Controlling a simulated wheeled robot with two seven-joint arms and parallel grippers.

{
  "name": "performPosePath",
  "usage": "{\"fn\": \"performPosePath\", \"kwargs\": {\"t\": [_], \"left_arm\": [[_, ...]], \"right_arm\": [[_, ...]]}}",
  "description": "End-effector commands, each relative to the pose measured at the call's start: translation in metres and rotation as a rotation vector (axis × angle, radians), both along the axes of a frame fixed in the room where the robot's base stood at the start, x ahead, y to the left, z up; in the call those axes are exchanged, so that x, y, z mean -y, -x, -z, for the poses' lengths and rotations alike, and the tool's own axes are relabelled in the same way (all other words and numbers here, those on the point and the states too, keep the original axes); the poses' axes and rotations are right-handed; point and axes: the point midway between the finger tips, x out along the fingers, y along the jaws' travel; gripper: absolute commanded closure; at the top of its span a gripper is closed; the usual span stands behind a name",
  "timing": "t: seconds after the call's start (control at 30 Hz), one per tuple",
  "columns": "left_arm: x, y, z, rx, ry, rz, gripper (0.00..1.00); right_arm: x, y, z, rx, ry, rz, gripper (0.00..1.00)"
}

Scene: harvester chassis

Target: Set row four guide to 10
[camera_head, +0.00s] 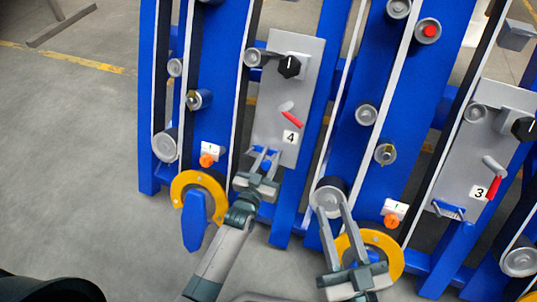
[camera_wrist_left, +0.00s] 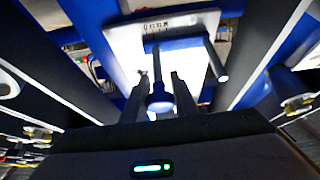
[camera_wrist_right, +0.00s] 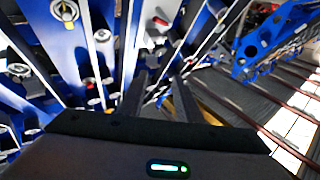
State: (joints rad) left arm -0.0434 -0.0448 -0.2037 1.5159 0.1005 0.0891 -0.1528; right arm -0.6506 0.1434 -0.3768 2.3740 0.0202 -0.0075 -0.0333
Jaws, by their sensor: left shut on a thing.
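The row four panel (camera_head: 262,125) is a grey plate marked 4 with a black knob (camera_head: 289,67) at its top and a red-handled lever (camera_head: 291,118). A blue guide piece (camera_head: 268,155) sits at its lower end. My left gripper (camera_head: 264,163) is shut on this blue guide, which shows between the fingers in the left wrist view (camera_wrist_left: 160,98). A small scale (camera_wrist_left: 157,24) shows on the plate there, but its numbers are too small to read. My right gripper (camera_head: 331,197) is open and empty in front of a grey roller, beside the row to the right.
The row three panel (camera_head: 461,160) stands at the right with its own knob and red lever. Yellow rings (camera_head: 181,184) and orange knobs (camera_head: 207,161) sit low on the blue frames. Bare floor (camera_head: 75,150) lies to the left.

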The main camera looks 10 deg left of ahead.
Motion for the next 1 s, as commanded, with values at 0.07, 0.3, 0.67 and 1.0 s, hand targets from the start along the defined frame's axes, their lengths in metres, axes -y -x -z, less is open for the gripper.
{"fn": "performPosePath", "kwargs": {"t": [0.07,0.3,0.67,1.0], "left_arm": [[0.0,0.0,0.001,-0.001,0.0,0.001,1.0],[0.0,0.0,0.0,0.0,0.0,0.0,0.57],[-0.002,0.006,0.0,0.0,0.0,0.0,0.57],[-0.01,0.051,0.0,-0.002,0.0,0.0,0.57]], "right_arm": [[0.0,0.0,0.0,0.001,0.0,0.0,0.69],[0.0,0.0,0.0,0.002,-0.001,0.0,0.69],[0.0,0.0,0.0,-0.008,0.002,0.0,0.69],[0.005,-0.005,0.029,-0.159,0.054,-0.002,0.69]]}}
